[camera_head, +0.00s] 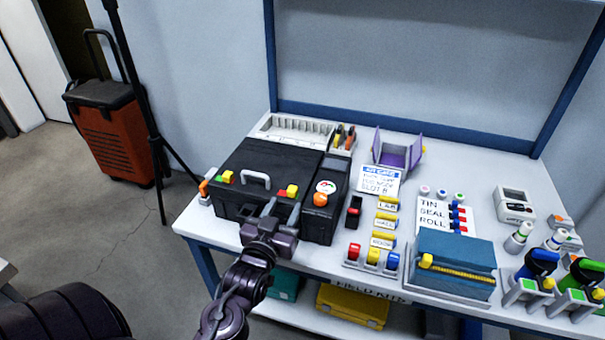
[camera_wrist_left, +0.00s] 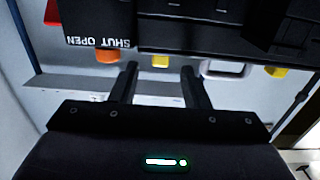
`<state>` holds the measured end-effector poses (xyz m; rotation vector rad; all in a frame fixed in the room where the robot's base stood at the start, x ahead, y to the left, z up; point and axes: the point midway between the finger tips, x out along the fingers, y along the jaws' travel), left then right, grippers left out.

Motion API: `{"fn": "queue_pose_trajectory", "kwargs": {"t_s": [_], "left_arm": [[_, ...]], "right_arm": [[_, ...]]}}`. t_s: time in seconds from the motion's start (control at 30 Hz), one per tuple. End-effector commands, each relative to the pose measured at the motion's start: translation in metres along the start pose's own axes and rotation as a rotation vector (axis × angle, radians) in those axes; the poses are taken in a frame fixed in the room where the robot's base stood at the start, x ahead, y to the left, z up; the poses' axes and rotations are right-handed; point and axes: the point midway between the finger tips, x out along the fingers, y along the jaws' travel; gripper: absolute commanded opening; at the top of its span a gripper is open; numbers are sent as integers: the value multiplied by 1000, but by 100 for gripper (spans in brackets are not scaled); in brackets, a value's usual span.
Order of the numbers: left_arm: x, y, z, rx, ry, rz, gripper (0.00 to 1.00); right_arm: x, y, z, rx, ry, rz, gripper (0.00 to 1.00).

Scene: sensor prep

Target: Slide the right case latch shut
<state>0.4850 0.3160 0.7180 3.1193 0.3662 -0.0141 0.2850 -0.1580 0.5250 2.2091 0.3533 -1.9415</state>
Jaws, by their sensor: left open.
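The black case (camera_head: 243,165) lies closed on the workbench with a white handle (camera_head: 256,179) on its lid. The right case latch (camera_head: 291,190) shows yellow, red and green by the lid's front edge; its yellow tab (camera_wrist_left: 160,62) shows in the left wrist view. The left latch (camera_head: 226,177) is green and yellow. My left gripper (camera_head: 280,207) is open and empty at the case's front right. In the wrist view its fingers (camera_wrist_left: 158,70) point to either side of the yellow tab, apparently apart from it. Whether the latch is shut is unclear. My right gripper is not in view.
A narrow black unit (camera_head: 327,190) with an orange knob (camera_head: 320,199) stands close right of the case. A red switch (camera_head: 354,212), a blue box (camera_head: 455,262), a purple holder (camera_head: 397,152) and a white card (camera_head: 380,180) stand farther right. The bench's front edge (camera_head: 215,240) is near.

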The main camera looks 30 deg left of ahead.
Motion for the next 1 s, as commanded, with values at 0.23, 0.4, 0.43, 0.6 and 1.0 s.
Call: {"fn": "queue_pose_trajectory", "kwargs": {"t_s": [0.23,0.4,0.43,0.6,1.0], "left_arm": [[15,-1,-3,0,10,-2,42],[42,-1,-4,0,11,-3,42],[47,-1,-3,0,11,-3,42],[68,-1,-3,0,9,-3,42],[78,-1,-3,0,6,-2,42]], "right_arm": [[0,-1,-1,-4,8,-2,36],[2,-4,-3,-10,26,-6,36],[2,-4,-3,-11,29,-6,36],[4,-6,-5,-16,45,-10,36],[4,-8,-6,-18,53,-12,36]]}}
